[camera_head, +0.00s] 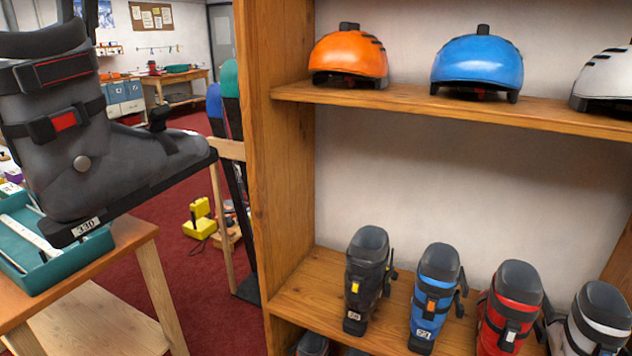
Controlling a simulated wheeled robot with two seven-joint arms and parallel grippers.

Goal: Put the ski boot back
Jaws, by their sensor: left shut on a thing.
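A large grey ski boot (75,150) with black straps, a red buckle and a white number label at its heel hangs in the left of the picture, its toe pointing right. My left gripper (90,14) shows only as a dark piece at the boot's cuff by the top edge and is shut on the boot. The boot is held in the air, in front of the workbench and left of the wooden rack (268,180). On the rack's boot shelf (290,285) stand a dark boot (367,280), a blue boot (436,297), a red boot (510,308) and a white-grey boot (598,320).
The rack's upper shelf holds an orange helmet (348,56), a blue helmet (478,65) and a white helmet (604,78). Boot tops show below the boot shelf. A teal tray (60,270) lies on the workbench (120,245). Skis (232,110) stand beside the rack's left side.

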